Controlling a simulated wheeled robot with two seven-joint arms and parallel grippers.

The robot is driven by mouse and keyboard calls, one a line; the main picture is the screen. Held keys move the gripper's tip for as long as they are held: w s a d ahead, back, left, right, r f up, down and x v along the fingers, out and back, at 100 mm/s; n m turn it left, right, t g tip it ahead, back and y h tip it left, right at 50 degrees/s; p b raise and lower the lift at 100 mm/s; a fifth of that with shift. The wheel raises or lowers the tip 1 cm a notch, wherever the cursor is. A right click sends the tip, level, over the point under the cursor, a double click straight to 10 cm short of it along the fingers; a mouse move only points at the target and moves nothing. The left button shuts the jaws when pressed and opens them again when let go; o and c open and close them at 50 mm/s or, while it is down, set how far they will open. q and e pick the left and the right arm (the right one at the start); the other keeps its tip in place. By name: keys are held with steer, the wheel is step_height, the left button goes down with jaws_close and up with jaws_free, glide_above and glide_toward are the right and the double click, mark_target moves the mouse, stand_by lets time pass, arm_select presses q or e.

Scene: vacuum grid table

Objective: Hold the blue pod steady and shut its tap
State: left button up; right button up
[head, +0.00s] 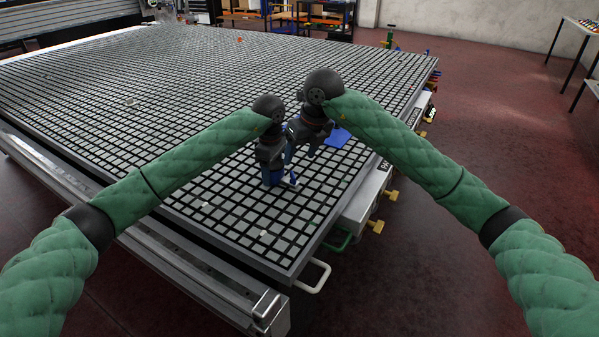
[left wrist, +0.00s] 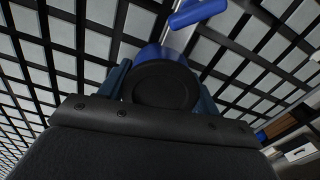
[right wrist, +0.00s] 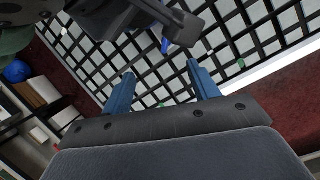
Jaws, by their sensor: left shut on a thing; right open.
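The blue pod (head: 267,178) stands on the grid table near its front corner. In the left wrist view the pod (left wrist: 158,54) shows a round black top. My left gripper (head: 271,166) is shut on the pod, one finger on each side. The tap is a pale metal pipe with a blue handle (left wrist: 197,12), sticking out from the pod's side. The tap handle also shows as a small blue piece in the right wrist view (right wrist: 165,45). My right gripper (right wrist: 161,69) is open and empty, just above and beside the tap, apart from it. My left gripper partly hides the pod.
The grid table (head: 230,225) is mostly bare around the pod. A flat blue square (head: 338,137) lies near the right edge, behind my right gripper. Handles, a white one (head: 318,278) and a green one, stick out below the table's near right edge.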

steer(key=d+f+n+g+y, duration=0.1)
steer(key=n, duration=0.1)
steer(key=n+g+y, duration=0.3)
steer(key=n+y, duration=0.6)
steer(key=n, duration=0.2)
glide_toward(294, 176)
steer(key=shift+w+d, duration=0.3)
steer(key=shift+d, duration=0.25)
steer(key=shift+w+d, duration=0.25)
steer(key=shift+d, duration=0.3)
steer(key=shift+w+d+f+n+y, duration=0.1)
steer(key=shift+w+d+n+y, duration=0.2)
steer(key=shift+d, duration=0.4)
steer(key=x, duration=1.1)
steer(key=shift+s+a+f, duration=0.15)
steer(key=shift+a, duration=0.25)
steer(key=c, duration=1)
